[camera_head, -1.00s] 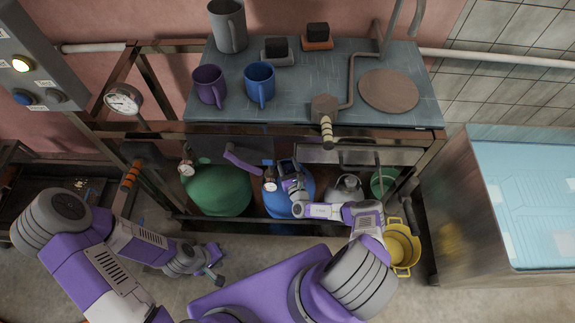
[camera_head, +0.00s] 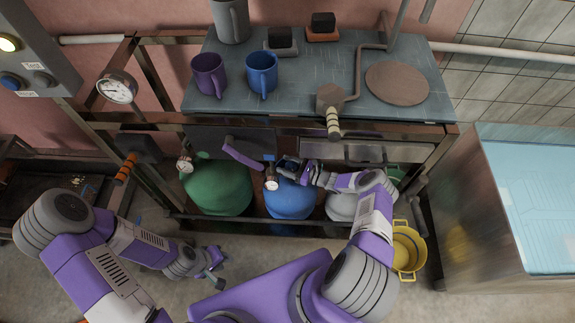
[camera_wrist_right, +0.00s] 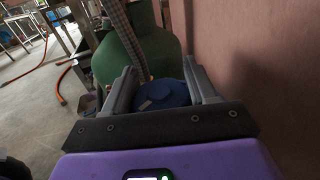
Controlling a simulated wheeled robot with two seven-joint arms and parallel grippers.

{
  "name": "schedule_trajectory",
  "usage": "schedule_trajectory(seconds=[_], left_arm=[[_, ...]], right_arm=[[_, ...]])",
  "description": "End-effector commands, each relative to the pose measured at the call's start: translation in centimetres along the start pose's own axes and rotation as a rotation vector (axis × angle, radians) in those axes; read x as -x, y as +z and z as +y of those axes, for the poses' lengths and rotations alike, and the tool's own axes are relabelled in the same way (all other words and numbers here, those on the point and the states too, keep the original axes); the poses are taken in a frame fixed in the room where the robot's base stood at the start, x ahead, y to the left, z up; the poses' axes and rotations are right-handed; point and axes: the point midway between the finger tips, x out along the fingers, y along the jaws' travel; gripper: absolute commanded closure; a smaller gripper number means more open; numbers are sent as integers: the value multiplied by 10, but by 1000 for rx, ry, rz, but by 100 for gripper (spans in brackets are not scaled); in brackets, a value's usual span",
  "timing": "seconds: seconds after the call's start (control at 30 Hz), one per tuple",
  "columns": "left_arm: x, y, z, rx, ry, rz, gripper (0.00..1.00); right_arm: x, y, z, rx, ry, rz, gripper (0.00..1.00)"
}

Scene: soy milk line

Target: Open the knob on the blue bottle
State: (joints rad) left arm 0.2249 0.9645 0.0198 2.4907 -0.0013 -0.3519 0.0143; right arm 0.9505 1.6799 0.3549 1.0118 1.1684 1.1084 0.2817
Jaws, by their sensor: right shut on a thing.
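The blue bottle (camera_head: 288,200) stands under the counter, between the green bottle (camera_head: 217,188) and a grey one. A round gauge (camera_head: 271,184) sits at its neck. My right gripper (camera_head: 288,170) is at the top of the blue bottle, and its arm comes in from the right. In the right wrist view, its two fingers stand apart with a blue round knob (camera_wrist_right: 163,94) between them, and the gripper is shut on it. The finger contact is partly hidden. My left gripper (camera_head: 217,277) hangs low, away from the bottles. Its finger gap is too small to judge.
A dark rail (camera_head: 330,222) runs in front of the bottles. The counter (camera_head: 300,90) above holds mugs and a pan-like disc. A yellow bucket (camera_head: 407,250) stands to the right, near a steel tank (camera_head: 470,220). In the wrist view, a pink wall (camera_wrist_right: 245,60) is close on the right.

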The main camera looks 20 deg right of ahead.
Motion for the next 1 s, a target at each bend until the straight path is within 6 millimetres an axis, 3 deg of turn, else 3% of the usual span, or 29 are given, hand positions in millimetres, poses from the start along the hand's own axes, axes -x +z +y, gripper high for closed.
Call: schedule_trajectory(seconds=[0.3, 1.0], left_arm=[[0, 0, 0, 0, 0, 0, 67], [0, 0, 0, 0, 0, 0, 67]], right_arm=[[0, 0, 2, 0, 148, -2, 74], [0, 1, 6, 0, 305, -5, 74]])
